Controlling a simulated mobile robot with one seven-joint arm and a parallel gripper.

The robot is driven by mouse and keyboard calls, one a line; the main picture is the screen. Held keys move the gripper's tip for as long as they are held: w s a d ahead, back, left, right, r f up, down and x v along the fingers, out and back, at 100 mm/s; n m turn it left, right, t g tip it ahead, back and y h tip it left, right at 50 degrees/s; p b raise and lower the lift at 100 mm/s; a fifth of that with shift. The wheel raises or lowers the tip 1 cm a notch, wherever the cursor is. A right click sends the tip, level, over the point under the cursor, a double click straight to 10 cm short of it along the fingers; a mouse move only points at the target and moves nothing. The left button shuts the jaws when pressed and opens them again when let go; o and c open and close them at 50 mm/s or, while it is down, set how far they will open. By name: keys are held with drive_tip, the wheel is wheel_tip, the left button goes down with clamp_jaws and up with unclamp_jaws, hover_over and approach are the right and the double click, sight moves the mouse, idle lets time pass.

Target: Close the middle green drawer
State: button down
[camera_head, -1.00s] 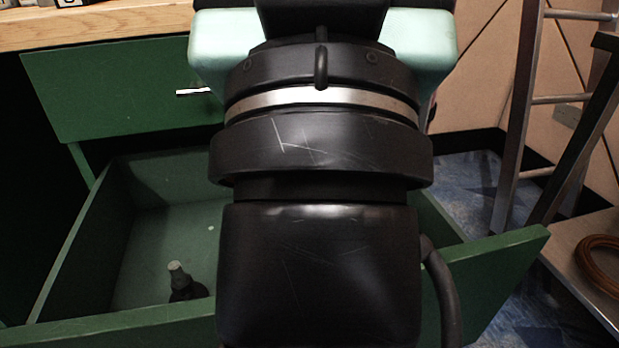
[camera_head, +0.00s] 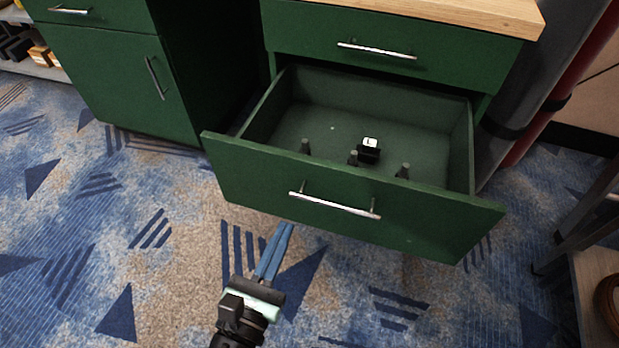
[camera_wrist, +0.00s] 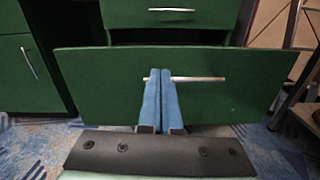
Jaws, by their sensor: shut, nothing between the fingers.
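The green drawer (camera_head: 262,188) is pulled far out of its cabinet, below a shut top drawer (camera_head: 440,60). Its front carries a silver bar handle (camera_head: 334,204). Several dark bottle-like items and a small black box (camera_head: 369,149) with a white label are inside it. My gripper (camera_head: 285,229) has long blue fingers, closed together with nothing between them. In the wrist view the fingers (camera_wrist: 160,75) overlap the drawer front (camera_wrist: 110,85) beside the handle's left end. I cannot tell whether they touch it.
Another green cabinet (camera_head: 105,75) with a shut door stands at the left. A grey and a red cylinder stand at the right of the drawer cabinet. A metal-framed stand (camera_head: 600,210) is at the right edge. The patterned carpet (camera_head: 120,230) at the left is clear.

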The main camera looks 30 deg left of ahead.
drive_tip(key=s+n, duration=0.1)
drive_tip(key=b, duration=0.1)
approach(310, 166)
drive_tip(key=shift+y, duration=0.3)
drive_tip(key=x, duration=0.7)
drive_tip(key=shift+d, duration=0.15)
